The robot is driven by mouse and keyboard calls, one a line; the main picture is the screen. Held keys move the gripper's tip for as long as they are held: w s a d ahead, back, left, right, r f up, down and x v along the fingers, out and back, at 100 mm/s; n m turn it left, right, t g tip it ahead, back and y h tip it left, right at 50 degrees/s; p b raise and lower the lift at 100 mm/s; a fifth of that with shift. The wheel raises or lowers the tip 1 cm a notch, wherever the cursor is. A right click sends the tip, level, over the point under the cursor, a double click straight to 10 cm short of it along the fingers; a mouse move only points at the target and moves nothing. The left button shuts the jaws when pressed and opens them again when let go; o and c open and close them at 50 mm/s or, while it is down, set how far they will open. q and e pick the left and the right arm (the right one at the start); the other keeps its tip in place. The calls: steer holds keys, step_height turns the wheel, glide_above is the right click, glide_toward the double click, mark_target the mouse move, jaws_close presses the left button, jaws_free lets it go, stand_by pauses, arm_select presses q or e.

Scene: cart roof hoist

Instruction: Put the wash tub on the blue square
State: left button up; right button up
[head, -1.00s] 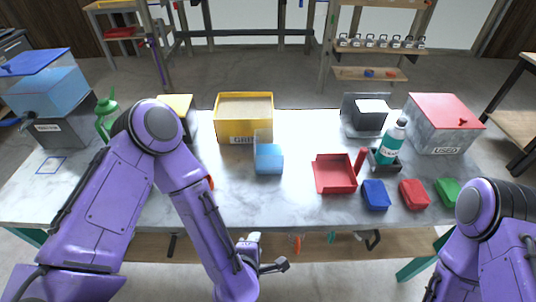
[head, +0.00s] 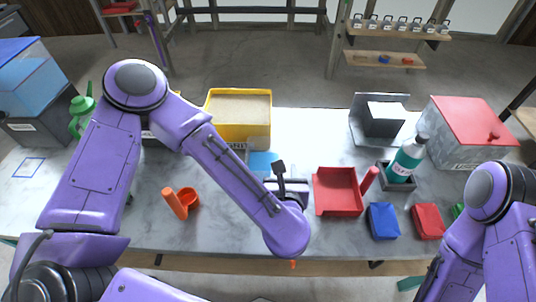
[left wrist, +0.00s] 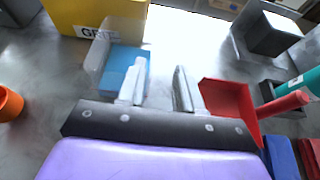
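The wash tub, which I take to be the clear box with blue in it (head: 262,162), stands mid-table in front of the yellow grit bin. My left arm and gripper partly cover it in the head view. It also shows in the left wrist view (left wrist: 124,58), beyond the left finger. My left gripper (left wrist: 160,75) is open and empty, its fingers pointing toward the tub and a red tray. The blue square (head: 29,167) is an outline on the tabletop at the far left, with nothing on it. My right gripper is out of view; only its arm shows.
The yellow grit bin (head: 239,130) stands behind the tub. A red tray (head: 336,192) with a handle is to its right, near a teal bottle (head: 408,157). A dark box (head: 35,128) stands behind the square.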

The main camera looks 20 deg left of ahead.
arm_select(q)
steer(key=p+x, duration=0.1)
steer(key=x, duration=0.2)
steer(key=p+x, duration=0.1)
steer(key=x, duration=0.2)
steer(key=p+x, duration=0.1)
steer(key=x, duration=0.2)
steer(key=shift+s+a+f, duration=0.1)
steer(key=shift+a+f, duration=0.2)
steer(key=shift+a, duration=0.15)
jaws_close()
steer(key=shift+d, duration=0.1)
stand_by(0.6)
